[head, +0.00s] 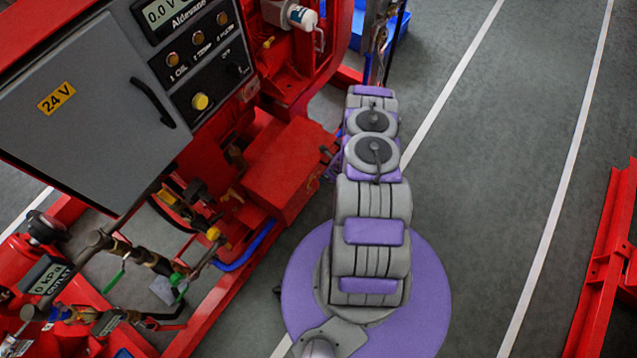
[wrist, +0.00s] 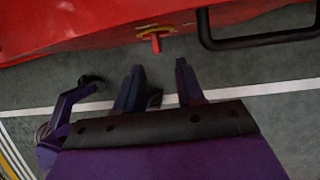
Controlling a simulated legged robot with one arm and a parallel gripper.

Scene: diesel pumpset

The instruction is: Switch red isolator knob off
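The red isolator knob (wrist: 155,42) shows in the wrist view, on a yellow plate near the lower edge of a red panel (wrist: 75,22). Its red handle points down in the picture. My gripper (wrist: 159,65) is open and empty, its two dark fingers apart. The knob lies just beyond the fingertips, between them across the picture, and no contact shows. I cannot make out the knob in the head view. My gripper is also not clearly visible there, as my arm links cover that area.
A black bar handle (wrist: 258,38) is right of the knob, close to the right finger. In the head view, the red pumpset with a grey 24 V cabinet (head: 95,110) fills the left. Grey floor (head: 490,150) is clear on the right, up to a red frame (head: 607,270).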

